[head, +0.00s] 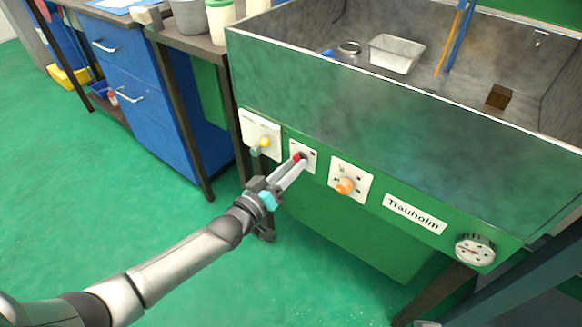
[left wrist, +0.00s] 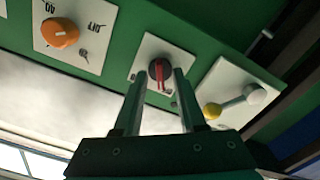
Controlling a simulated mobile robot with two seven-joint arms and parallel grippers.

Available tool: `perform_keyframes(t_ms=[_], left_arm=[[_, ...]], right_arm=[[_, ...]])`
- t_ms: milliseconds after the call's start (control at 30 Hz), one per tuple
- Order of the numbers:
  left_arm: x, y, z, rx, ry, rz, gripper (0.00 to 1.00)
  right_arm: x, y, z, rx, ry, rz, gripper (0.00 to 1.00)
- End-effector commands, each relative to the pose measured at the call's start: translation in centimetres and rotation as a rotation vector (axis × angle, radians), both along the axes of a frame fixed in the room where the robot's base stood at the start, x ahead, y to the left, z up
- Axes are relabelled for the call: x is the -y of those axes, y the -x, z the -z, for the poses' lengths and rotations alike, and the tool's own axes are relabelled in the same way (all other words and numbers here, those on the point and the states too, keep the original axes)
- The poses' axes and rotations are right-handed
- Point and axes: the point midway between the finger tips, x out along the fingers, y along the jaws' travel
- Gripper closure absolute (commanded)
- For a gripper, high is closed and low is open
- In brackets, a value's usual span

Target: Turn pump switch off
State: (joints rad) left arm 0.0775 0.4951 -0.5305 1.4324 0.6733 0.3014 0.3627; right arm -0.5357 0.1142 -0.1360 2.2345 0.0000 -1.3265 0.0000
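A dark round switch with a red bar (left wrist: 160,72) sits on a white plate on the green front panel; I cannot read its label. In the head view its red part (head: 298,158) shows at my left fingertips. My left gripper (head: 299,165) is at this switch. In the left wrist view the two fingers (left wrist: 161,82) stand apart on either side of the knob, with a gap beside the red bar; whether they touch the knob's edge I cannot tell. My right gripper is not in view.
A lever with a yellow ball (head: 264,142) is on the plate to the left. An orange knob (head: 345,186) is on the plate to the right, then a Trauholm label (head: 414,214) and a round gauge (head: 474,250). A grey metal basin (head: 400,125) is above.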

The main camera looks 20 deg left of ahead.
Motion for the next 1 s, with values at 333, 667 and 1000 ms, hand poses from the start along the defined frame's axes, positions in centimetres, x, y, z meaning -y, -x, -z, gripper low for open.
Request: perform_keyframes(t_ms=[333,667,1000], left_arm=[[-0.1,0.4,0.0,-0.001,-0.002,0.000,0.59],[-1.6,4.3,-0.1,-0.004,-0.003,-0.001,0.59],[-3.5,9.8,-0.1,-0.004,-0.004,0.001,0.59]], right_arm=[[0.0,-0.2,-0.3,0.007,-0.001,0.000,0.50],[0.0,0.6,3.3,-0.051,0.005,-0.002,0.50],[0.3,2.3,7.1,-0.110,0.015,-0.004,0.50]])
